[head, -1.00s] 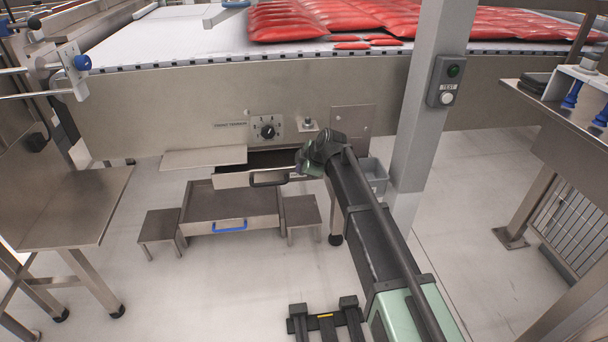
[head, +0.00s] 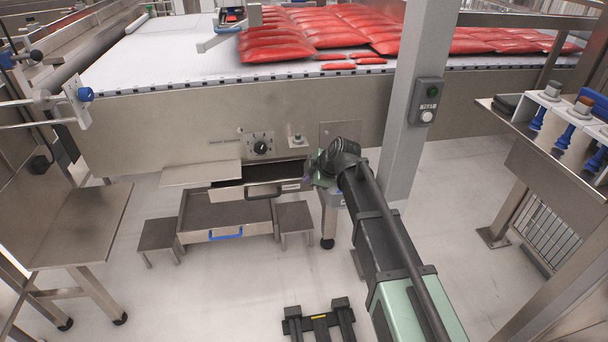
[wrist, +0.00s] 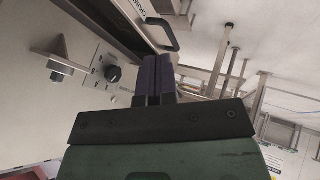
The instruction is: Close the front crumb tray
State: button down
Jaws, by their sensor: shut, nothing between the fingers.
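The front crumb tray (head: 232,193) is a metal drawer under the conveyor's side panel. It stands pulled out, with its dark inside showing behind the front and a black bar handle (head: 263,190) on the front. In the wrist view the black handle (wrist: 164,36) and part of the labelled tray front (wrist: 134,8) show beyond the fingers. My gripper (head: 318,177) is at the right end of the tray front. Its purple fingers (wrist: 155,72) are together and empty, apart from the handle in the wrist view. Whether they touch the tray front cannot be told.
A rotary knob (head: 260,148) sits on the panel above the tray; a metal flap (head: 201,173) juts out at its left. Below stands a lower tray with a blue handle (head: 226,233). A grey post (head: 409,110) with a button box (head: 426,101) rises right of my arm.

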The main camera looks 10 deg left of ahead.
jog(key=s+a+f+b, duration=0.3)
jog(key=a+f+b, duration=0.1)
jog(key=f+b, duration=0.3)
jog(key=n+t+b, duration=1.3)
jog(key=n+b, duration=0.3)
jog(key=n, duration=0.3)
send_near(273, 182)
jog(key=shift+h, duration=0.3)
jog(key=x, duration=0.7)
jog(key=shift+w+a, duration=0.15)
jog(key=shift+a, duration=0.05)
